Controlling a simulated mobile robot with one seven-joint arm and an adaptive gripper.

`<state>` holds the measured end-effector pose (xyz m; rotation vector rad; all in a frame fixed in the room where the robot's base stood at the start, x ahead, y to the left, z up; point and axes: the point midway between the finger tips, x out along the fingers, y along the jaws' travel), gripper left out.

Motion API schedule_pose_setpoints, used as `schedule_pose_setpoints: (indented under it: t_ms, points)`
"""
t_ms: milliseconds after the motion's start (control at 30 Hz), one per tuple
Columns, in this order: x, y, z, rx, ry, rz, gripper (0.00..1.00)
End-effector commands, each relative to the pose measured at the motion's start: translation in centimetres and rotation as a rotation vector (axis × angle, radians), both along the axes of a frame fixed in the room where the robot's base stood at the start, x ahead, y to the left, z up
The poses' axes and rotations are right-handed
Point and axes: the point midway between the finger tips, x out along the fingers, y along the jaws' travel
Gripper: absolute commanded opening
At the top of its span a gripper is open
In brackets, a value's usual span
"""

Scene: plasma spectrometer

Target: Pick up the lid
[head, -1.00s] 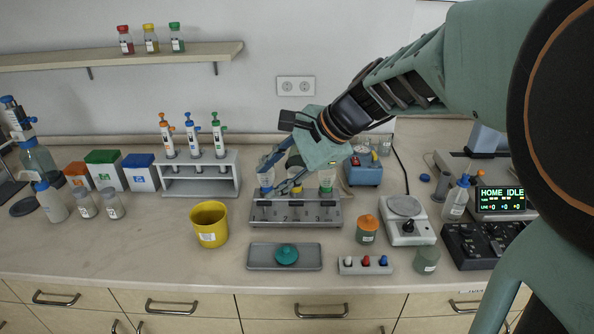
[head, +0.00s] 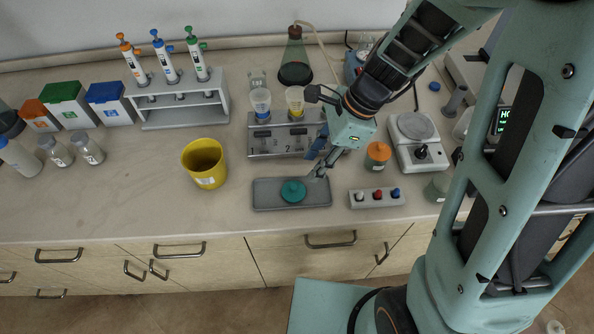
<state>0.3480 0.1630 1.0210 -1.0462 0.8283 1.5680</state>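A round teal lid (head: 293,191) with a raised knob lies on a grey tray (head: 262,203) at the front middle of the bench. My gripper (head: 319,174) points down over the tray's right part, up and to the right of the lid. It looks apart from the lid, and nothing shows in its fingers. The fingers are small and seen nearly edge-on, so their opening is unclear. An orange lid (head: 378,151) sits on a small jar behind the button box.
A numbered stand (head: 262,149) with cups is right behind the tray, partly hidden by my gripper. A yellow beaker (head: 204,163) stands left. A button box (head: 376,198) and a balance (head: 416,140) are right.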

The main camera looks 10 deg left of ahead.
Motion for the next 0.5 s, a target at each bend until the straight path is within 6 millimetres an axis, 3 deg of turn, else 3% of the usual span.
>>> schedule_pose_setpoints:
  t_ms: [200,500]
  points:
    - [-0.4,1.4,-3.4,-0.001,0.003,0.003,0.33]
    - [-0.6,2.4,-5.6,-0.001,0.003,0.005,0.33]
